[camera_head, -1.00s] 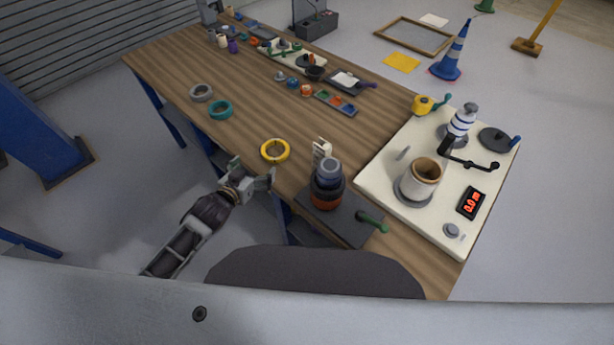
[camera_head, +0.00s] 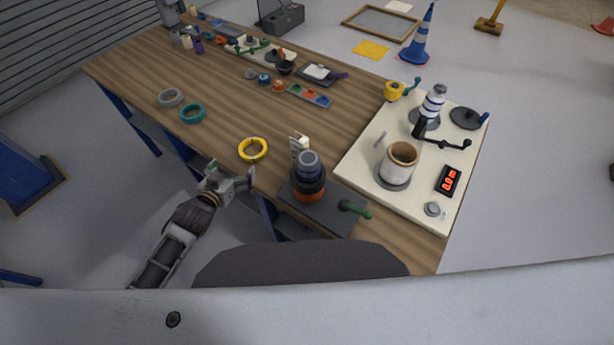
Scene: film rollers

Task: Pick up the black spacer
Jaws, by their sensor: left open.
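A stack of rings stands on a dark base plate (camera_head: 328,219) at the near edge of the wooden table. A black ring (camera_head: 308,187), which looks like the black spacer, sits in this stack above an orange ring (camera_head: 309,197) and below a blue-grey piece (camera_head: 308,164). My left gripper (camera_head: 231,175) is open and empty beside the table's near edge. It is left of the stack and just below the yellow ring (camera_head: 253,149), apart from both. My right gripper is not in view.
The wooden table (camera_head: 225,86) also bears grey (camera_head: 170,98) and teal (camera_head: 192,113) rings. Right of the stack is a cream board (camera_head: 360,155) with a cup (camera_head: 401,162) and a striped roller (camera_head: 433,101). A green-handled lever (camera_head: 355,209) is beside the stack.

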